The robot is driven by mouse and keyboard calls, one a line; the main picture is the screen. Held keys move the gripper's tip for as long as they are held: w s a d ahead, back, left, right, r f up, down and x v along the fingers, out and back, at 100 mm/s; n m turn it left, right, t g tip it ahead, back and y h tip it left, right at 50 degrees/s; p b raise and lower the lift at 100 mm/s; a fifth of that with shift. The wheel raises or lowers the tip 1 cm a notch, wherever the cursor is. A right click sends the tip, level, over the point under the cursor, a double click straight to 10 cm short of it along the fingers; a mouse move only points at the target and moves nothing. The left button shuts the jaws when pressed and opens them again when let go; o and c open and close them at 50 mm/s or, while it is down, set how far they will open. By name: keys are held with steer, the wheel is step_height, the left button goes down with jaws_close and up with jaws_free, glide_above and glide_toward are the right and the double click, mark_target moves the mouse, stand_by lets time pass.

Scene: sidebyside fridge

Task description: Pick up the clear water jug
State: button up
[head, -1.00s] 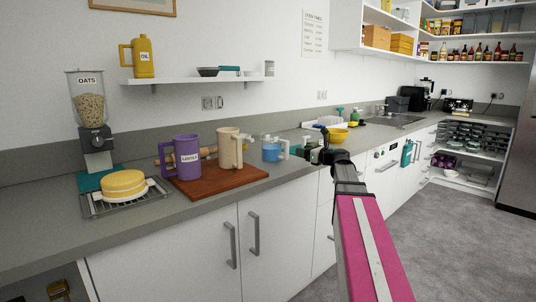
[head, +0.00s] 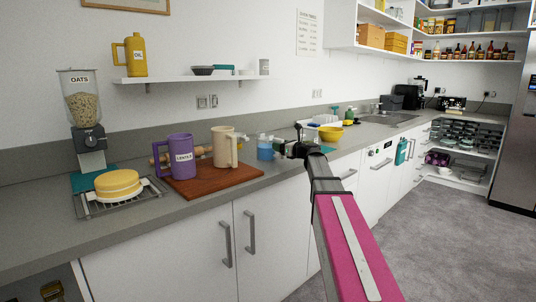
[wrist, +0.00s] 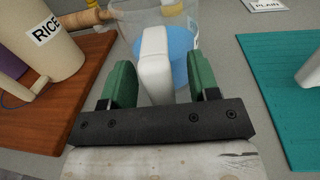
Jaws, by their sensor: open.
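The clear water jug (head: 265,150) stands on the grey counter just right of the wooden board, with blue water inside and a white handle. In the wrist view the clear jug (wrist: 190,42) is at the top centre, with its white handle (wrist: 154,62) pointing toward me. My gripper (wrist: 158,85) is open, with one green finger on each side of the handle. I cannot tell whether the fingers touch it. In the head view my gripper (head: 286,150) is beside the jug and covers part of its right side.
A teal mat (wrist: 275,75) lies right of the jug.

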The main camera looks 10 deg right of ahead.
jaws_close()
steer(key=shift+r, duration=0.15)
step_height(320, 180, up, 10)
steer(key=shift+f, duration=0.1)
stand_by(0.6)
